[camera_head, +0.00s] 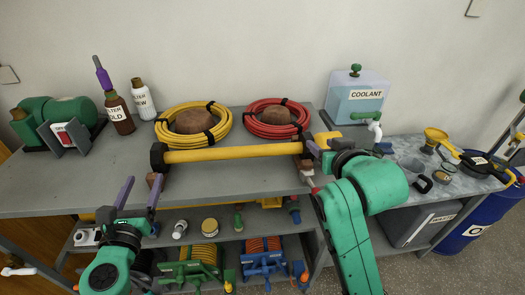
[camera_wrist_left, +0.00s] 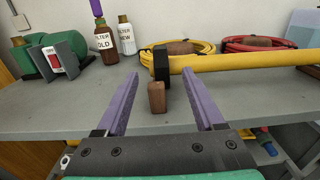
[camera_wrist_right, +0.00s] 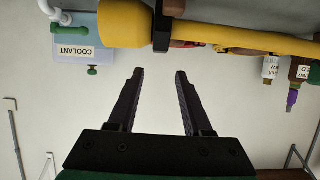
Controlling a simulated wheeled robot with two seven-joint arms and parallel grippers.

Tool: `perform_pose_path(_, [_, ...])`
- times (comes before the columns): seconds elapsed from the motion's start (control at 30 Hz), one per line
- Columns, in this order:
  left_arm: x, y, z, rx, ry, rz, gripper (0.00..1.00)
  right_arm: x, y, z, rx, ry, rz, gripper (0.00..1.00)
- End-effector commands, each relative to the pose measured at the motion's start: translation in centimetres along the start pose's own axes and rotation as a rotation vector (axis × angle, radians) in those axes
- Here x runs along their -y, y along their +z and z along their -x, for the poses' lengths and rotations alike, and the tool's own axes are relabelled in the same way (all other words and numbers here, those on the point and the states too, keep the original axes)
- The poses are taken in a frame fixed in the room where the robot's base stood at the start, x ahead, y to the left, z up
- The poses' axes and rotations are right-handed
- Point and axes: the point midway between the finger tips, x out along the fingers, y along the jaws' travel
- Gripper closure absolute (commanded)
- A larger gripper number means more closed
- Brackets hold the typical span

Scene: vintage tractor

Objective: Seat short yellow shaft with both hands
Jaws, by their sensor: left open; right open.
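A yellow shaft (camera_head: 230,152) lies level across the bench, with a black collar (camera_head: 158,157) at its left end. It also shows in the left wrist view (camera_wrist_left: 240,62) and, upside down, in the right wrist view (camera_wrist_right: 235,37), with a thicker yellow end beyond a black ring. Brown blocks stand near both ends, one in the left wrist view (camera_wrist_left: 156,97). My left gripper (camera_head: 144,180) is open and empty, in front of the collar. My right gripper (camera_head: 318,144) is open near the shaft's right end; its jaws look empty in its wrist view (camera_wrist_right: 158,72).
Yellow (camera_head: 222,111) and red (camera_head: 299,108) hose coils lie behind the shaft. A coolant tank (camera_head: 358,92) stands back right, bottles (camera_head: 119,112) and a green machine (camera_head: 68,109) at the left. A lower shelf holds winches (camera_head: 262,258). A blue drum (camera_head: 482,222) stands right.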

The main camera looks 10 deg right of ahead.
Motion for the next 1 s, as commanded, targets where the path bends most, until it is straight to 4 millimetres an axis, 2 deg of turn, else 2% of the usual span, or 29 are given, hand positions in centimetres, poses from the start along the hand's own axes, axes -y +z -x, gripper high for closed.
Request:
perform_pose_path(0.4, [0.1,0.1,-8.3,0.003,-0.001,0.005,0.3,-0.1,0.1,-8.3,0.003,0.002,-0.001,0.5])
perform_pose_path(0.6, [0.1,0.1,-11.7,0.002,-0.001,0.003,0.3,-0.1,0.1,-11.7,0.003,0.001,0.0,0.5])
perform_pose_path(0.77, [0.1,0.1,-12.8,0.001,-0.002,0.004,0.3,0.0,0.1,-12.8,0.002,0.0,-0.001,0.5])
perform_pose_path(1.0, [0.2,0.0,-12.9,0.0,-0.003,0.004,0.3,0.0,0.1,-12.9,0.002,0.0,-0.001,0.5])
